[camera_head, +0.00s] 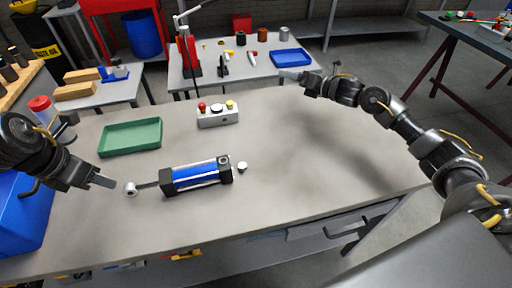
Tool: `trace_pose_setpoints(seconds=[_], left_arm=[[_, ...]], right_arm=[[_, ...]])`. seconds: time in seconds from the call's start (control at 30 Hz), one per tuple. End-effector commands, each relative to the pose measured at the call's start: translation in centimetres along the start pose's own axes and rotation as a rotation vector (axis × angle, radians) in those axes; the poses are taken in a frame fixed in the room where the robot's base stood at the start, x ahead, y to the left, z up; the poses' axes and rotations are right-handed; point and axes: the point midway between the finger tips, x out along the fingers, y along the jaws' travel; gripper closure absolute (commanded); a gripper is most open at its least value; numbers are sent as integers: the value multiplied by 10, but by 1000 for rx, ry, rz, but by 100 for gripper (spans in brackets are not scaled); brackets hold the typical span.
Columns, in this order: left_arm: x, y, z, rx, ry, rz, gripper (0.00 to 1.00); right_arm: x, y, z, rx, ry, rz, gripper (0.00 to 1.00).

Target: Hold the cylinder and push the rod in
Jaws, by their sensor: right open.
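The cylinder (197,176) lies on the grey table, with a blue body between black end blocks. Its rod (148,186) sticks out of the left end block and ends in a round silver eye (130,188). My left gripper (110,183) is just left of the rod eye, apart from it as far as I can tell; whether its fingers are open or shut does not show clearly. My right gripper (285,75) is open and empty near the table's back edge, far from the cylinder.
A green tray (131,138) lies behind the cylinder at left. A control box (218,117) with coloured buttons stands near the back. A small round white piece (242,166) lies right of the cylinder. A blue bin (20,215) is at far left. The table's right half is clear.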

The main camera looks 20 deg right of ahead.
Motion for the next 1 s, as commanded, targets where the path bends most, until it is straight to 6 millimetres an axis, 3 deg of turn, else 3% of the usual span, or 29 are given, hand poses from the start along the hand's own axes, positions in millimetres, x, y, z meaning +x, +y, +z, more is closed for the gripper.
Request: trace_pose_setpoints(seconds=[0.03, 0.2, 0.4, 0.6, 0.8, 1.0], left_arm=[[0, 0, 0, 0, 0, 0, 64], [0, 0, 0, 0, 0, 0, 64], [0, 0, 0, 0, 0, 0, 64], [0, 0, 0, 0, 0, 0, 64], [0, 0, 0, 0, 0, 0, 64], [0, 0, 0, 0, 0, 0, 64]], right_arm=[[7, 26, -16, -86, 59, 67, 25], [8, 103, -88, -390, 261, 324, 25], [-21, 161, -163, -657, 431, 618, 25], [-51, 185, -203, -785, 511, 803, 25], [-61, 190, -214, -815, 532, 855, 25], [-54, 195, -221, -813, 531, 857, 25]])
